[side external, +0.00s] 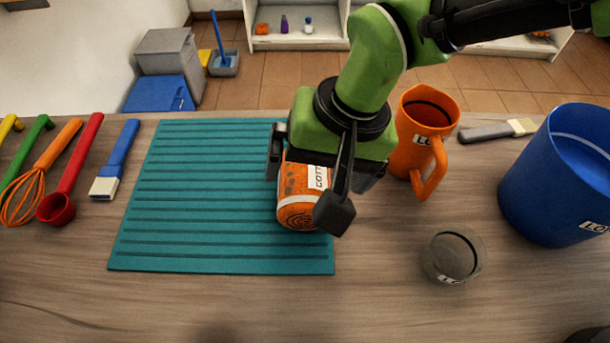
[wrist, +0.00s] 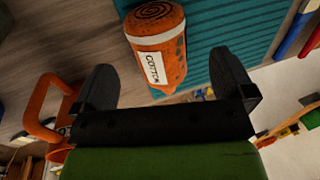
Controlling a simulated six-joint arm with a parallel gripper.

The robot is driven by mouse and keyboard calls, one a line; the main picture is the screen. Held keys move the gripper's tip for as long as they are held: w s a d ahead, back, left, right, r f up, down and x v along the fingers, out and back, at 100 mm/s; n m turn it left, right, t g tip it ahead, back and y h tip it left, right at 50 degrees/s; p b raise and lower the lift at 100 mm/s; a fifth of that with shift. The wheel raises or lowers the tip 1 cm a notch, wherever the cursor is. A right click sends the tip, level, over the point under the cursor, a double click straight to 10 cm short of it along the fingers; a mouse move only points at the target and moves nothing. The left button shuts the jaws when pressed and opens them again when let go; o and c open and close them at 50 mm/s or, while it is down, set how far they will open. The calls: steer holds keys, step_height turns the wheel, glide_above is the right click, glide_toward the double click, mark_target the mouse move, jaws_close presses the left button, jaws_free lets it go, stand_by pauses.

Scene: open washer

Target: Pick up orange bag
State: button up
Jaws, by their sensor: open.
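The orange bag (side external: 298,196) is a rounded orange bundle with dark spots, a spiral end and a white label reading "COTTON". It lies at the right edge of the teal ribbed mat (side external: 200,200). In the wrist view the bag (wrist: 157,45) is ahead of the fingers, near the middle. My gripper (side external: 308,185) is open above the bag, with one finger to its left and one to its right in the side view. In the wrist view my gripper (wrist: 168,85) has nothing between its fingertips. The gripper body hides part of the bag in the side view.
An orange pitcher (side external: 408,130) stands close right of my gripper. A grey cup (side external: 453,256), a blue bucket (side external: 545,190) and a grey brush (side external: 495,131) are further right. A blue brush (side external: 118,160) and several utensils lie left of the mat. The front table is clear.

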mark_target(305, 204)
steer(key=x, duration=0.8)
steer(key=shift+d+f, duration=0.2)
steer(key=shift+d, duration=0.05)
steer(key=c, duration=1)
